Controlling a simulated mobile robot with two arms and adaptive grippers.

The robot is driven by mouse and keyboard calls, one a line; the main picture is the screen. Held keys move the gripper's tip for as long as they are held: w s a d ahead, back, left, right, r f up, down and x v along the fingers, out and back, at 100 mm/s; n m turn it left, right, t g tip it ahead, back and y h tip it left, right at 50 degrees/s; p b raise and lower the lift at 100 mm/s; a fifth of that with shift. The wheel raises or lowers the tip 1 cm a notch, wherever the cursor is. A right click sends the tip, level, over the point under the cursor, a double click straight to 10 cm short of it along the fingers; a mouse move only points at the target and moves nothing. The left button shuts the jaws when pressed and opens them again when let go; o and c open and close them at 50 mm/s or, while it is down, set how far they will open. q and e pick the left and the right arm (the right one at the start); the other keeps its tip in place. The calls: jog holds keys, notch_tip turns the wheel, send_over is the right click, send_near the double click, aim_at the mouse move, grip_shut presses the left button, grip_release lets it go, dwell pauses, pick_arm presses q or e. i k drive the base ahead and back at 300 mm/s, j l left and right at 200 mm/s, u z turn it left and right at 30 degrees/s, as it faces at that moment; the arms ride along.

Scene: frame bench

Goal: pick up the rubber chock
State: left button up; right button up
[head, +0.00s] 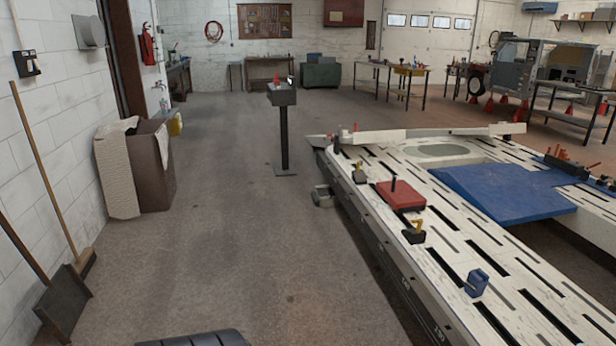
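I cannot make out for certain which thing is the rubber chock. A small grey blocky thing (322,196) sits low against the near left side of the white slotted frame bench (462,238); it is too small to tell its material. On the bench top, a black piece with a yellow top (414,232) stands near the left edge, and a similar smaller one (359,174) stands farther back. Neither of my grippers shows in the head view.
A red box-like block (401,195), a blue piece (476,282) and a blue panel (510,190) lie on the bench. A dark tyre-like edge (195,341) is cut off at the bottom. A post stand (284,130) rises behind.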

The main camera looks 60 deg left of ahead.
aim_at(358, 176)
jog(key=u, duration=1.7)
jog(key=i+j+u, duration=0.35)
jog(key=i, duration=0.6)
jog(key=i+u, duration=0.35)
jog(key=i, duration=2.6)
